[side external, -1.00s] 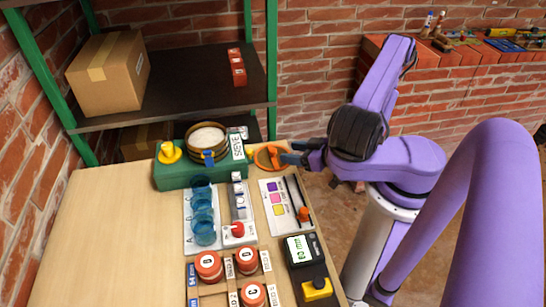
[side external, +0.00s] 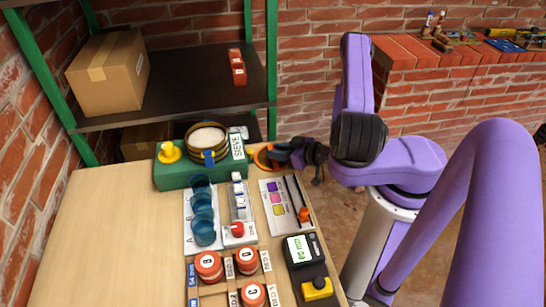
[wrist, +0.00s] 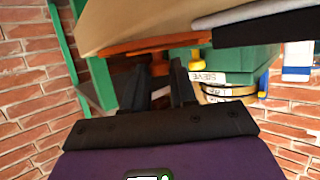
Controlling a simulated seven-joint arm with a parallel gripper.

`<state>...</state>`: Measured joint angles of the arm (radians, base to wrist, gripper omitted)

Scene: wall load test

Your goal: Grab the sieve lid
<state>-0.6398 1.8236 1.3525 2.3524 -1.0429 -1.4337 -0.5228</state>
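The sieve lid, a round orange-brown disc with an orange handle (side external: 265,157), lies at the table's right edge beside the green sieve base (side external: 170,178). My gripper (side external: 287,155) is just right of the lid and covers part of it in the side view. In the wrist view the lid shows as a thin orange strip (wrist: 150,45) with its handle (wrist: 160,67) beyond and between my fingertips. My two fingers (wrist: 160,80) stand apart, open. Whether either finger touches the handle is unclear. The round sieve (side external: 207,140) sits on the green base with a SIEVE label.
Blue cups (side external: 203,210), a colour card (side external: 278,198) with a dark stick, red-lidded jars (side external: 208,266) and a black meter (side external: 305,255) stand on the table (side external: 110,240). A shelf (side external: 180,85) with a cardboard box (side external: 108,75) rises behind. The table's left side is clear.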

